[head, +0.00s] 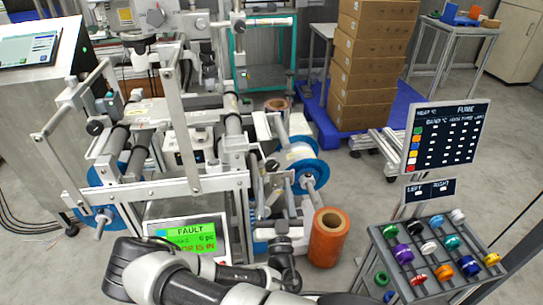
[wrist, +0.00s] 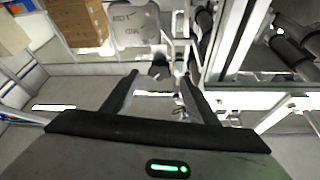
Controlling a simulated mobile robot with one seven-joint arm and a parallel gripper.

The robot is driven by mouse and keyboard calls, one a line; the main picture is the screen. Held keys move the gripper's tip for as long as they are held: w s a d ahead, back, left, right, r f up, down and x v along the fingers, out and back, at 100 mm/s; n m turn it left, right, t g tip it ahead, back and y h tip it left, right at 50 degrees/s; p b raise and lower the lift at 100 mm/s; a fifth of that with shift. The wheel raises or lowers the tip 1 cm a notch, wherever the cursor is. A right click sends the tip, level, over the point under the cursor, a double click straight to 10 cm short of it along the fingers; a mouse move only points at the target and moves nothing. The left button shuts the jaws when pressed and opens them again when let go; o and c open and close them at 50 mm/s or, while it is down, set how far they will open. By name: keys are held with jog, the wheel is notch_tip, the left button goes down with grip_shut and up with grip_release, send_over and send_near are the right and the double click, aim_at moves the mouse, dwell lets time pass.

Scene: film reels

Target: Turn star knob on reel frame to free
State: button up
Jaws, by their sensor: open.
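A small dark knob (wrist: 160,70), which looks like the star knob, sits below a light label plate (wrist: 134,24) in the wrist view. The plate's lettering is too blurred to read. My gripper (wrist: 160,76) is open, with one finger on each side of the knob in the picture. I cannot tell how far the knob lies beyond the fingertips, and no contact is visible. In the head view, my arm reaches toward the right front of the reel frame (head: 200,185). The knob cannot be made out there, nor can its turned position.
Blue-flanged reels (head: 305,168) sit on the frame. An orange roll (head: 327,238) stands right of my arm. A rack of coloured spools (head: 435,250) is at the lower right. A fault screen (head: 188,240) stands in front.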

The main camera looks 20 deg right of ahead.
aim_at(272, 166)
jog(key=b+x, duration=0.1)
jog(key=x, duration=1)
jog(key=shift+w, duration=0.15)
jog(key=c, duration=1.1)
jog(key=shift+o, duration=0.2)
jog(key=shift+n, duration=0.3)
jog(key=shift+a+f+n+y+p, duration=0.15)
jog(key=shift+n+y, duration=0.8)
jog(key=shift+n, duration=0.8)
jog(key=shift+a+r+n+y+p, duration=0.1)
jog(key=shift+n+y, duration=0.9)
jog(key=shift+n, duration=0.7)
jog(key=shift+a+f+n+y+p, duration=0.15)
jog(key=shift+n+y, duration=0.8)
jog(key=shift+n, duration=0.8)
